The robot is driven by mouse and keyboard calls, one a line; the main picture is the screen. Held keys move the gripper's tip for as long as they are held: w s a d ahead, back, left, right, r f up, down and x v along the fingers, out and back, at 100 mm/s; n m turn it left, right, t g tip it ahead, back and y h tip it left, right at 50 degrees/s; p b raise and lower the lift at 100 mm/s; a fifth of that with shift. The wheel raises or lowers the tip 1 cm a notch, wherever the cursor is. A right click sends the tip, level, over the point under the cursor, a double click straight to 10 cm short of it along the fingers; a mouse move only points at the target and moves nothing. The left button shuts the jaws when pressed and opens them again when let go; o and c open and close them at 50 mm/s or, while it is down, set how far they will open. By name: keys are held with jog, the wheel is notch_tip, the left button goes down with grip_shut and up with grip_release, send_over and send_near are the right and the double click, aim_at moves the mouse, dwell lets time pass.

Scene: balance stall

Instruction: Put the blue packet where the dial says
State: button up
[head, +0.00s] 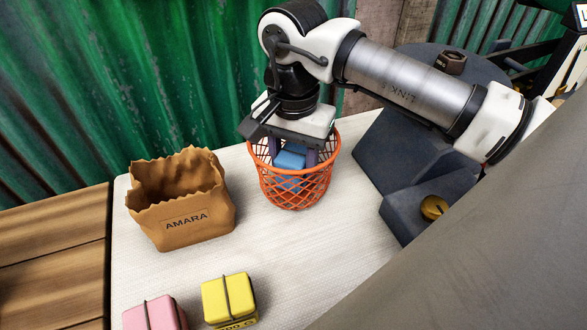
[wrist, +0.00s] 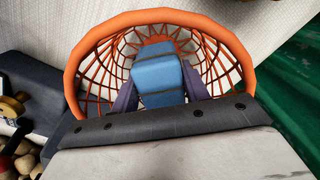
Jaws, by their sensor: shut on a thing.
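The blue packet (head: 290,158) is in the orange wire basket (head: 296,196), at or just below its rim, in the head view. In the wrist view the blue packet (wrist: 158,80) lies between two dark fingers, with the basket's rim (wrist: 160,16) around it. My gripper (head: 292,155) points down into the basket and is shut on the blue packet. The gripper's fingers (wrist: 160,98) also show in the wrist view. I cannot tell whether the packet touches the basket's floor. No dial face can be read in these views.
A brown paper bag (head: 182,205) marked AMARA stands left of the basket. A pink packet (head: 153,314) and a yellow packet (head: 229,298) sit at the front of the white cloth (head: 265,255). Dark grey blocks (head: 400,165) with a brass weight (head: 433,208) stand on the right.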

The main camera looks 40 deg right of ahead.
aim_at(294, 154)
jog(key=shift+f, duration=0.55)
jog(key=shift+f+b, duration=0.4)
jog(key=o, duration=1.2)
jog(key=shift+s, duration=0.1)
jog(key=shift+f, duration=0.1)
notch_tip(294, 154, up, 13)
jog(key=p, duration=0.2)
jog(key=shift+p, duration=0.4)
